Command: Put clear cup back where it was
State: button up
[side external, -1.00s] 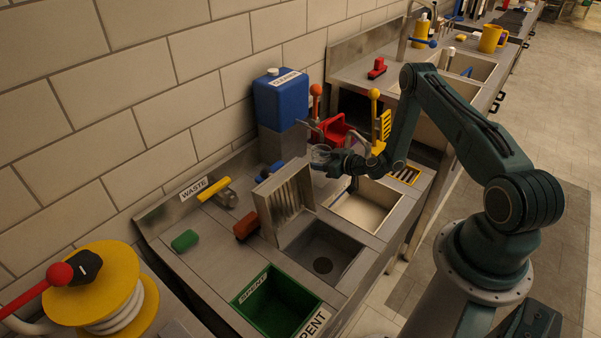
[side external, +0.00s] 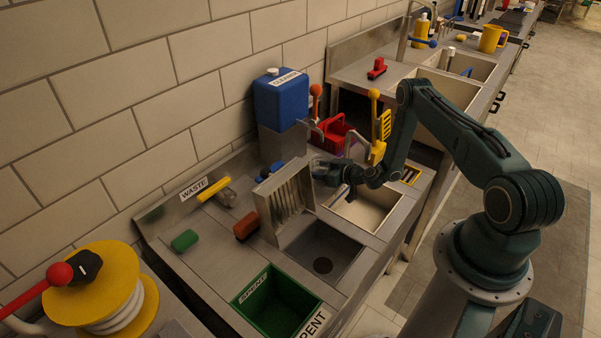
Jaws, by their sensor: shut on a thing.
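My gripper (side external: 325,172) is shut on the clear cup (side external: 319,166), just right of the upright metal grate and above the back edge of the light basin. The cup is small, faint and partly hidden by my gripper, so I cannot tell whether it touches the counter.
The upright metal grate (side external: 285,204) stands close to the left of my gripper, beside the grey sink (side external: 323,251). The light basin (side external: 368,207) lies below my wrist.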

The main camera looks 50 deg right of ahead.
jog(key=shift+f, duration=0.15)
jog(key=o, duration=1.3)
jog(key=shift+c, duration=0.2)
jog(key=shift+s+r, duration=0.1)
jog(key=shift+r, duration=0.1)
jog(key=v, duration=1.1)
jog(key=shift+s+r, duration=0.15)
jog(key=shift+s, duration=0.25)
